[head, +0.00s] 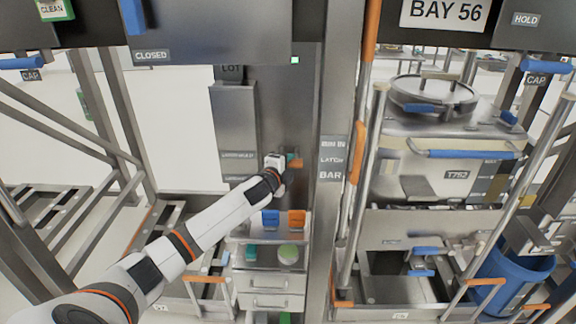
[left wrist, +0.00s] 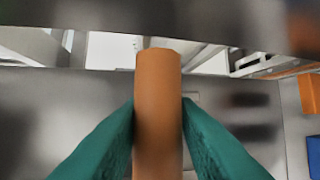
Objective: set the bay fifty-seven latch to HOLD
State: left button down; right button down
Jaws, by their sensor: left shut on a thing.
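An orange latch handle (head: 297,164) sticks out from the grey metal panel left of the post labelled BIN IN, LATCH, BAR. In the left wrist view it is an orange rounded bar (left wrist: 158,75) running up the middle of the picture. My left gripper (head: 290,160) is at the handle; its teal fingers (left wrist: 158,120) are shut on it, one on each side. The hand hides part of the handle in the head view. No bay fifty-seven sign is readable; the sign at the top right reads BAY 56 (head: 445,12). My right gripper is not in view.
The labelled post (head: 333,215) stands just right of the hand. Below is a small drawer cart (head: 268,282) with blue and orange bins. A lidded bin (head: 450,165) marked T752 stands in the right bay. A blue tub (head: 512,280) is at the lower right.

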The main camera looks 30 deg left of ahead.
pick_arm(q)
jog(key=shift+w+a+r, duration=0.1)
jog(key=shift+a+r, duration=0.1)
jog(key=shift+r, duration=0.45)
jog(key=c, duration=1.1)
grip_release()
jog(key=shift+w+f, duration=0.1)
jog(key=shift+f, duration=0.15)
jog(key=shift+f, duration=0.15)
jog(key=shift+s+d, duration=0.1)
jog(key=shift+s, duration=0.35)
jog(key=b+v, duration=0.2)
jog(key=v, duration=0.9)
jog(key=shift+b, duration=0.4)
